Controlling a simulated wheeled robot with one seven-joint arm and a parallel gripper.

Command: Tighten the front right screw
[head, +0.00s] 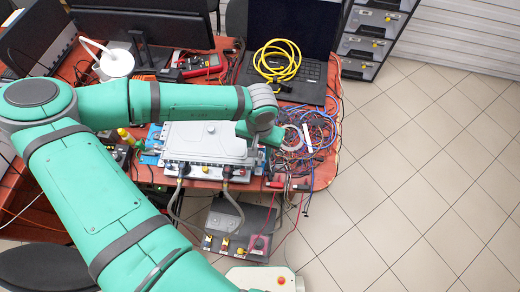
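A grey metal unit (205,143) with a ribbed, flanged lower edge lies on the red workbench, with dark hose or cable connectors (228,172) along its front side. My gripper (262,142) is at the end of my green arm, over the right end of the unit, near its right edge. The wrist hides that part of the unit and its front right corner area. The front right screw cannot be made out. The fingertips are too small and covered to show whether they are open or touching anything.
A tangle of coloured wires (312,130) lies right of the unit. Behind are a laptop (290,35) with a coiled yellow cable (277,62) and a red multimeter (201,64). A dark battery-like box (240,225) stands below the bench front. Tiled floor at right is clear.

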